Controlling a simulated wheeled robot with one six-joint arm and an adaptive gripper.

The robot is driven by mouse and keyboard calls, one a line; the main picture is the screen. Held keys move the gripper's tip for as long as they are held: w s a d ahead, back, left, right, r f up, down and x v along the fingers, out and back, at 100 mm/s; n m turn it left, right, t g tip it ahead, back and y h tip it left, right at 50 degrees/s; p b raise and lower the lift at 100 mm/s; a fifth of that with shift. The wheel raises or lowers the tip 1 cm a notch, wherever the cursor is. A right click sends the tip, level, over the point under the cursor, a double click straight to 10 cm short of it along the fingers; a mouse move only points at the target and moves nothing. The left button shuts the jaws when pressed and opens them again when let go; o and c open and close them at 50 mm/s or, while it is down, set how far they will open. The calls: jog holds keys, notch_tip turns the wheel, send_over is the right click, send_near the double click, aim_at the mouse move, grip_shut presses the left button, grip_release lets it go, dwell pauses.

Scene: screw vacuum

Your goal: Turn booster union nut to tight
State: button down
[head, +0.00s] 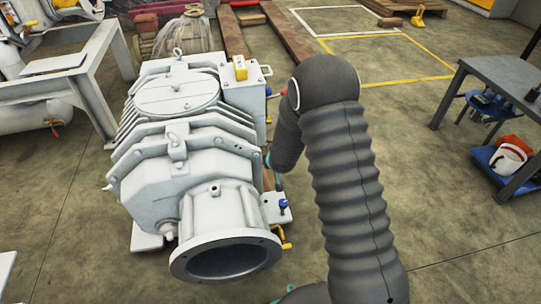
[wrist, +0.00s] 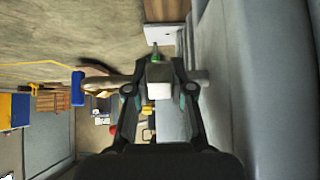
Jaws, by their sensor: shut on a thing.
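The booster is part of the big pale grey pump (head: 185,150) left of centre in the head view; its side fills the right of the wrist view (wrist: 255,70). In the wrist view, a thin metal pipe (wrist: 100,82) with a blue handle (wrist: 78,84) runs across the picture to the pump side. A pale grey nut-like piece (wrist: 159,82), apparently the union nut, sits on this line. My gripper (wrist: 160,92) has one finger on each side of it and is shut on it. How tight the nut is cannot be told. In the head view my arm hides the gripper and nut.
A yellow-handled valve (head: 284,244) and a blue knob (head: 283,205) stick out low on the pump's right. Open floor lies between pump and workbench.

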jog(key=g+p, duration=0.1)
jog(key=p, duration=0.2)
jog(key=shift+w+r+g+h, duration=0.15)
jog(key=shift+r+g+h, duration=0.15)
jog(key=shift+r+g, duration=0.1)
jog(key=g+p, duration=0.2)
jog(key=shift+a+f+p, duration=0.1)
jog(key=shift+f+p, duration=0.15)
jog(key=shift+p, duration=0.15)
jog(key=shift+f+g+h, duration=0.2)
jog(key=shift+g+h, duration=0.3)
jog(key=shift+g, duration=0.5)
jog(key=shift+g+h, duration=0.4)
jog(key=shift+g, duration=0.7)
jog(key=c, duration=1.3)
grip_release()
